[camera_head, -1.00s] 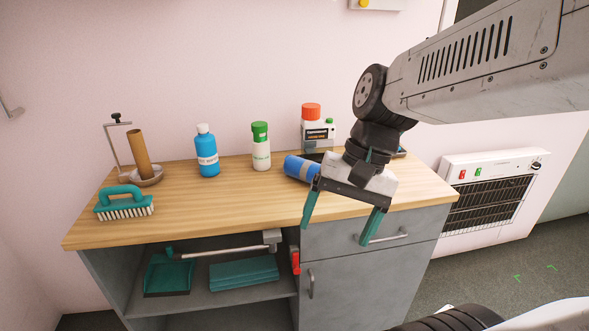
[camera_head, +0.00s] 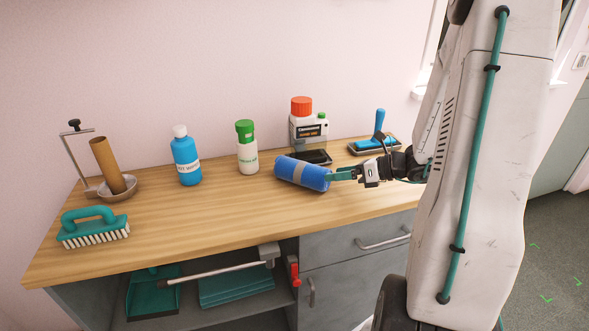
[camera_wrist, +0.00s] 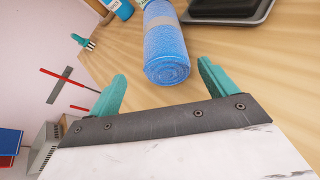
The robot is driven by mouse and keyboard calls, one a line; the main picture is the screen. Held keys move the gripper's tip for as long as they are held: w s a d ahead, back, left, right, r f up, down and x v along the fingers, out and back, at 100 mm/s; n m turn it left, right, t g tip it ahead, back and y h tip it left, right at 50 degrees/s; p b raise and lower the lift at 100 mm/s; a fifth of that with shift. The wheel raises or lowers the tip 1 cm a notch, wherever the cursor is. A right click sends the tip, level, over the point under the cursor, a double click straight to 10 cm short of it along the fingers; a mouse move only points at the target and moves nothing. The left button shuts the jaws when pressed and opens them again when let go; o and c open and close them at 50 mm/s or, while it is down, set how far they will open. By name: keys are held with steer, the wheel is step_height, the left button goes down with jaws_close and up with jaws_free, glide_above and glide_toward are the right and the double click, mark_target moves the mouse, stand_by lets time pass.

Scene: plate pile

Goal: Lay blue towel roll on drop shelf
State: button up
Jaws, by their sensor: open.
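The blue towel roll (camera_head: 302,172) lies on its side on the wooden counter top, with a grey band around its middle. In the wrist view the roll (camera_wrist: 165,50) points its round end at my gripper (camera_wrist: 162,75). The two teal fingers are apart, one to each side of that end and just short of it, with nothing held. In the head view my gripper (camera_head: 334,175) is low over the counter at the roll's right end. An open shelf (camera_head: 215,310) is under the counter; I cannot tell whether it is the drop shelf.
A teal brush (camera_head: 94,229) and a cardboard tube (camera_head: 107,165) are at left. The counter's front middle is clear.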

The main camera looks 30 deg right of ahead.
mark_target(315, 174)
steer(key=shift+w+d+f, duration=0.15)
steer(key=shift+w+d, duration=0.05)
steer(key=shift+w, duration=0.1)
steer(key=shift+w+a+f, duration=0.1)
steer(key=shift+w+f, duration=0.05)
steer(key=shift+w, duration=0.2)
steer(key=x, duration=0.7)
steer(key=shift+w+a, duration=0.15)
steer(key=shift+w, duration=0.05)
steer(key=c, duration=1.2)
steer(key=shift+r, duration=0.3)
steer(key=shift+c, duration=0.2)
